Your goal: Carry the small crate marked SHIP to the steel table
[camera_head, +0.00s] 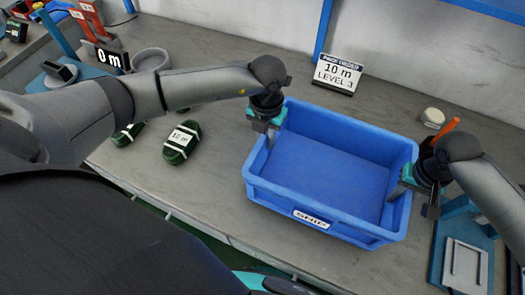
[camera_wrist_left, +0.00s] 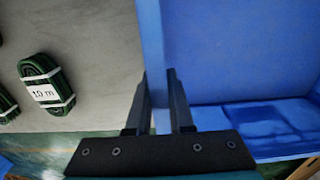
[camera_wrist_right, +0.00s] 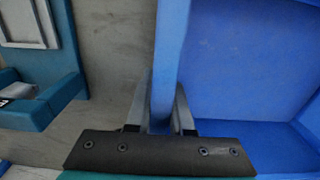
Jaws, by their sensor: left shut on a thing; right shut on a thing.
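The blue crate (camera_head: 262,188) has a white label reading SHIP (camera_head: 311,219) on its near side. It is empty inside and stands on, or just over, a grey table top; I cannot tell which. My left gripper (camera_head: 262,128) is shut on the crate's left wall, and the left wrist view shows that wall between the fingers (camera_wrist_left: 160,100). My right gripper (camera_head: 408,186) is shut on the right wall, which also shows between the fingers in the right wrist view (camera_wrist_right: 163,100).
A blue fixture with a grey plate (camera_head: 465,265) is at the right. A grey ring (camera_head: 150,60) sits at the back left.

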